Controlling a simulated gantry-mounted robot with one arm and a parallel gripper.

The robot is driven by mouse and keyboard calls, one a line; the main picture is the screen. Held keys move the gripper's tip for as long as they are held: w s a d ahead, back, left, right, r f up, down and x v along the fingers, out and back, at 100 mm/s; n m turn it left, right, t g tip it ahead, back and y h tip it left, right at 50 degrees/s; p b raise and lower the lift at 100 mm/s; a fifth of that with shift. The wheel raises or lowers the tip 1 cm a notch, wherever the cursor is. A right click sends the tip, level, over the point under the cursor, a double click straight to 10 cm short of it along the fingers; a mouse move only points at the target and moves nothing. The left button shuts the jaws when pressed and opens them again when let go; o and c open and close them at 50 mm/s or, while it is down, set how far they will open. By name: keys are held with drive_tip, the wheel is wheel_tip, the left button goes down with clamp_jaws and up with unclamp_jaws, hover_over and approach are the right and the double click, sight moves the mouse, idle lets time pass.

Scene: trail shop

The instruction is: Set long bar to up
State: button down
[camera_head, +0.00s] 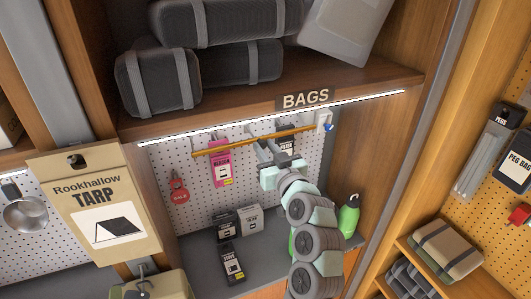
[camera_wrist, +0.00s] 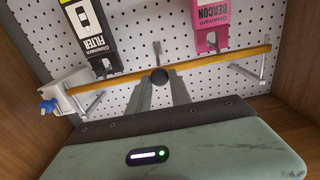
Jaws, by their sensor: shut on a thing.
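The long bar (camera_head: 240,143) is a thin orange-yellow rod running across the front of the pegboard hooks under the BAGS sign. In the wrist view, the long bar (camera_wrist: 220,59) is held between bracket arms at both ends and looks tilted. My gripper (camera_head: 268,150) is at the bar from the front.
A white bracket with a blue knob (camera_head: 327,127) is at the bar's right end. A pink BEACON pack (camera_head: 220,163) and a FILTER pack (camera_wrist: 90,35) hang behind the bar. A lit shelf edge (camera_head: 280,115) is just above. Boxes (camera_head: 237,222) and a green bottle (camera_head: 349,215) stand below.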

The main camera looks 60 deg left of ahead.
drive_tip(key=shift+s+r+b, duration=0.1)
drive_tip(key=shift+r+b, duration=0.5)
drive_tip(key=shift+r, duration=1.75)
drive_tip(key=c, duration=1.2)
unclamp_jaws()
drive_tip(key=shift+c, duration=0.2)
drive_tip(key=shift+o, duration=0.2)
drive_tip(key=d+b, duration=0.2)
drive_tip(key=d, duration=0.8)
drive_tip(key=shift+s+d, duration=0.4)
drive_tip(key=shift+s, duration=0.05)
